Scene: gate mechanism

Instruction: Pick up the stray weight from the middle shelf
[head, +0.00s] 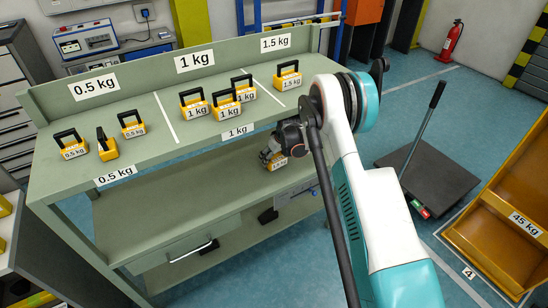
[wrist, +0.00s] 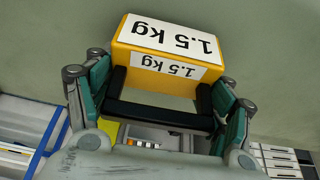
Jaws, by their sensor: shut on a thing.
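The stray weight (head: 277,163) is a yellow block labelled 1.5 kg, partly hidden by my gripper (head: 270,151) in the head view. It is at the right part of the middle shelf (head: 185,185), below the top shelf's front edge. In the wrist view the weight (wrist: 165,48) shows its label upside down, with its black handle (wrist: 160,114) between my green-padded fingers. My gripper (wrist: 160,98) is shut on the weight by this handle. I cannot tell whether the weight touches the shelf.
The top shelf (head: 150,105) holds several yellow weights in 0.5 kg, 1 kg and 1.5 kg sections. The 1.5 kg section holds one weight (head: 287,76) and has free room. A platform cart (head: 428,175) and a yellow 45 kg container (head: 515,215) stand at right.

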